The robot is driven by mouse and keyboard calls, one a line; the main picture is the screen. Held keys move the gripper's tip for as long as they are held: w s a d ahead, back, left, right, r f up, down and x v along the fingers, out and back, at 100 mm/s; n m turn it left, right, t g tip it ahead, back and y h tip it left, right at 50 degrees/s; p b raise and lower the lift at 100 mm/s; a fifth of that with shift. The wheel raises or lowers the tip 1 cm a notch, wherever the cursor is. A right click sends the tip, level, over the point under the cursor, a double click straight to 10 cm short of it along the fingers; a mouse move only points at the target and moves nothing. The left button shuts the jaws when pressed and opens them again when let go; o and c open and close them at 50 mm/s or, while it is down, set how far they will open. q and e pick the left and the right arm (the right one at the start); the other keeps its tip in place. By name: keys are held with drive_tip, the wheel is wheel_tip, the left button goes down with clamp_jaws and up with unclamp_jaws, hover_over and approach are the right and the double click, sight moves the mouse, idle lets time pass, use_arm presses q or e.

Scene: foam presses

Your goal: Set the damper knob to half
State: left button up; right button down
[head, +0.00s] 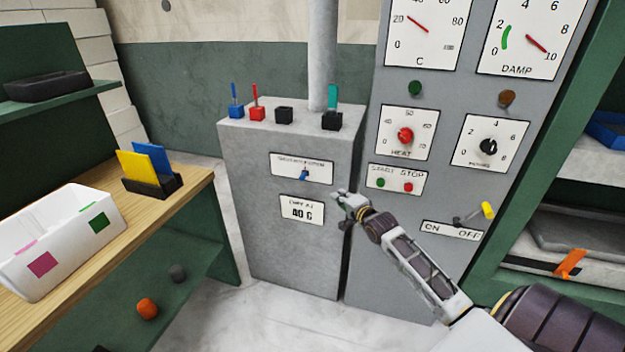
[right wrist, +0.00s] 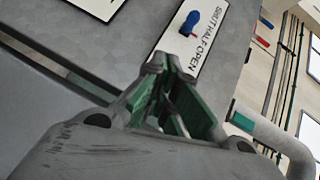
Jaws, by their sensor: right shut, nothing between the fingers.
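The damper knob (head: 304,174) is a small blue knob on a white plate (head: 284,166) on the front of the grey cabinet. In the right wrist view the blue knob (right wrist: 189,22) sits beside the words SHUT, HALF, OPEN on its plate (right wrist: 205,38). Its long side slants towards the upper right there, on the SHUT side; I cannot tell its exact setting. My right gripper (head: 344,199) is shut and empty, below and to the right of the knob, apart from it. Its fingers (right wrist: 165,75) show in the right wrist view. My left gripper is not in view.
A DAMP gauge (head: 515,60) has its needle near 10 and a green band near 2. Red HEAT (head: 404,135) and black (head: 488,147) knobs and a yellow-tipped lever (head: 487,210) are on the right panel. Coloured levers stand on the cabinet top. A white box (head: 60,255) stands left.

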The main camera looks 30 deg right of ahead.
drive_tip(key=r, duration=0.3)
drive_tip(key=shift+w+a+r+t, duration=0.2)
drive_tip(key=shift+a+r+t, duration=0.1)
drive_tip(key=shift+a, duration=0.05)
drive_tip(key=shift+w+f, duration=0.1)
drive_tip(key=shift+w, duration=0.1)
